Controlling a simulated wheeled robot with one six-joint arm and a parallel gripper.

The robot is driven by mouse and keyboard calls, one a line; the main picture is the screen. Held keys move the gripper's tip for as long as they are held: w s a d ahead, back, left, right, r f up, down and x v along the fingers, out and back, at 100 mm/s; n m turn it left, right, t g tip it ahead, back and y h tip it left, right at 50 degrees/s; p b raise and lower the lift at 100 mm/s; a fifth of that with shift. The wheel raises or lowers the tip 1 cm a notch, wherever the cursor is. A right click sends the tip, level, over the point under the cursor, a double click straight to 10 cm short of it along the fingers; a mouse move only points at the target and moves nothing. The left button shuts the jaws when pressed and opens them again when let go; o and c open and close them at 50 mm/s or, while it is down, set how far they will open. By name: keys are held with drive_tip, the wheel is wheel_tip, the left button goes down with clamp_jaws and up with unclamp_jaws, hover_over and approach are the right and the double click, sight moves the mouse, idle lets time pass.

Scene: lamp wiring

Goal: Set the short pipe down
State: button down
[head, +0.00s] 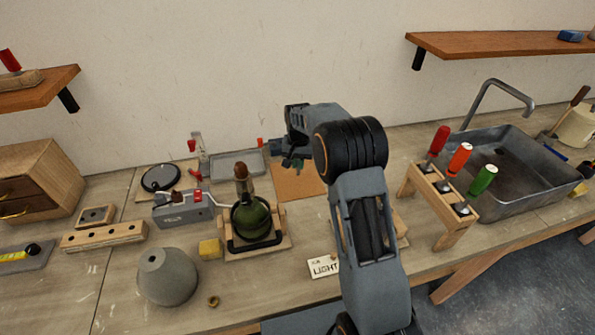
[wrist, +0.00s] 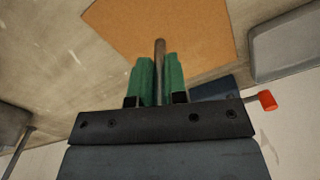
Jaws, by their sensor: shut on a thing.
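The short pipe, a thin grey-brown metal rod (wrist: 160,49), stands between the green fingers of my gripper (wrist: 158,76) in the wrist view. The fingers are shut on it, and its end sticks out past the fingertips over a tan mat (wrist: 190,28). In the head view my gripper (head: 290,160) is above the back of the bench, over the far edge of that mat (head: 300,187).
A grey tray (head: 238,164) lies left of the mat. A green bottle (head: 251,217) sits in a wooden cradle left of my arm. A rack of screwdrivers (head: 443,188) and a metal sink (head: 505,165) are to the right. A "LIGHT" card (head: 324,266) lies in front.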

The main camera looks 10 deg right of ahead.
sight(298, 171)
drive_tip(key=shift+f+p, duration=0.3)
drive_tip(key=shift+f, duration=1.7)
drive_tip(key=shift+f, duration=0.1)
drive_tip(key=c, duration=1.1)
unclamp_jaws()
drive_tip(key=shift+c, duration=0.2)
